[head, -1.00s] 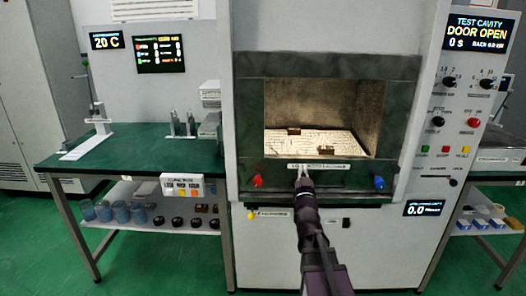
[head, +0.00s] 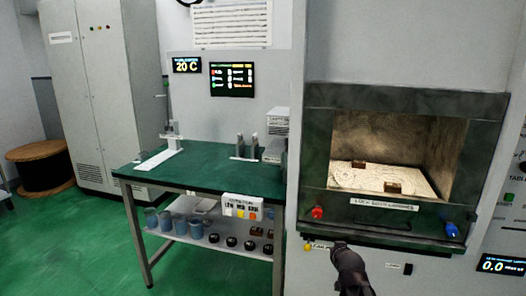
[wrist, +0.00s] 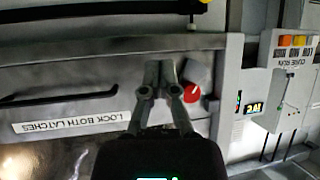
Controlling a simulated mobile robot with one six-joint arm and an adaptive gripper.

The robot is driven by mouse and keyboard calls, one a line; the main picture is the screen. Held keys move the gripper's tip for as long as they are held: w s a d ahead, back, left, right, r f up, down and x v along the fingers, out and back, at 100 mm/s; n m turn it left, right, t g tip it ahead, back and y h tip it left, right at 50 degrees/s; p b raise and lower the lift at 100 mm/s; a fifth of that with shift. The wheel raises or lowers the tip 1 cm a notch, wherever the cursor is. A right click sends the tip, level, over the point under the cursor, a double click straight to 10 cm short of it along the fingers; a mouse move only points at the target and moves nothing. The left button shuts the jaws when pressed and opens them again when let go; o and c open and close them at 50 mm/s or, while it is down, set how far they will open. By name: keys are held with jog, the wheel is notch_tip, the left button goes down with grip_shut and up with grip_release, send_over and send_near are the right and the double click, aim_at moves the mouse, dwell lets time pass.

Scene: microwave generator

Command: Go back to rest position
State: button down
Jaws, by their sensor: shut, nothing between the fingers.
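My gripper (wrist: 158,75) is shut and empty in the wrist view. The head view shows my arm's dark end (head: 350,268) in front of the generator, below the open cavity, with the fingers hard to make out. In the wrist view the fingers lie over the front panel with the upside-down "LOCK BOTH LATCHES" label (wrist: 66,122), close beside the red knob (wrist: 192,92). I cannot tell whether they touch it. The cavity (head: 395,150) is open and holds two small brown blocks (head: 393,187) on a pale patterned floor.
A green-topped bench (head: 205,176) stands left of the generator, with a button box (head: 246,207) at its front edge and jars on its lower shelf. A blue knob (head: 452,230) sticks out at the right of the panel. The green floor (head: 75,250) at left is clear.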

jog(key=s+a+f+g, duration=0.4)
jog(key=s+g, duration=0.2)
jog(key=s, duration=0.3)
jog(key=s+a+f+g, duration=0.3)
jog(key=s+f+g, duration=0.25)
jog(key=s, duration=0.45)
notch_tip(320, 180, up, 20)
jog(key=p, duration=2)
jog(key=shift+r+n+y, duration=0.15)
jog(key=shift+n+y, duration=0.25)
jog(key=shift+w+a+g, duration=0.1)
jog(key=shift+g, duration=0.15)
